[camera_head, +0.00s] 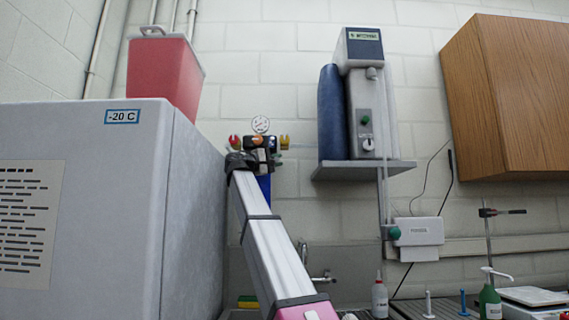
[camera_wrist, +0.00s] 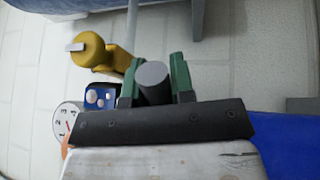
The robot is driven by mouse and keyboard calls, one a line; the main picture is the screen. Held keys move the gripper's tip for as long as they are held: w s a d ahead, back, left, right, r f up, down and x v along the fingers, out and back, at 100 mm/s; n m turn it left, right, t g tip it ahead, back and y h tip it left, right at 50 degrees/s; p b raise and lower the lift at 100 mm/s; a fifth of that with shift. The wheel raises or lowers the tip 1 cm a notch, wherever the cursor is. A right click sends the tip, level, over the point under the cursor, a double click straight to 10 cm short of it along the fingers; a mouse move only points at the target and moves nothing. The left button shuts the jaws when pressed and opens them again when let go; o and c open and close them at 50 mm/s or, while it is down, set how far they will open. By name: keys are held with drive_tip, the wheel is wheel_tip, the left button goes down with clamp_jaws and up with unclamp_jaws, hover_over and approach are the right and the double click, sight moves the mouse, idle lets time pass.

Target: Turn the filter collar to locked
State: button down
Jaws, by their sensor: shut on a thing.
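The filter unit hangs on the wall beyond the freezer. In the head view its dark head (camera_head: 251,143) and a strip of its blue bowl (camera_head: 265,187) show past my arm. My gripper (camera_head: 261,154) is up against the front of it. In the wrist view, the green-padded fingers of my gripper (camera_wrist: 156,78) are shut on a round grey peg (camera_wrist: 153,75), seen end-on, which looks like the collar's handle. The blue bowl (camera_wrist: 285,142) shows at the right. The collar ring and any lock marks are hidden, so I cannot tell its angle.
A pressure gauge (camera_head: 260,124), a red knob (camera_head: 234,141) and a yellow knob (camera_head: 284,141) sit close around the filter. The freezer (camera_head: 180,215) stands close on the left. A wall shelf (camera_head: 365,168) with a dispenser is on the right.

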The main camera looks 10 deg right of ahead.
drive_tip(key=shift+s+a+m+g+h, duration=0.25)
drive_tip(key=shift+a+m+g, duration=0.25)
drive_tip(key=shift+g, duration=0.45)
drive_tip(key=shift+s+a+m+g+h, duration=0.25)
drive_tip(key=shift+a+m+g, duration=0.3)
drive_tip(key=shift+g, duration=0.45)
drive_tip(key=shift+s+a+m+g+h, duration=0.15)
drive_tip(key=shift+a+m+g+h, duration=0.2)
drive_tip(key=shift+m+g, duration=0.45)
drive_tip(key=c, duration=1)
unclamp_jaws()
drive_tip(key=shift+o, duration=0.2)
drive_tip(key=shift+d+n, duration=0.1)
drive_tip(key=shift+n, duration=0.15)
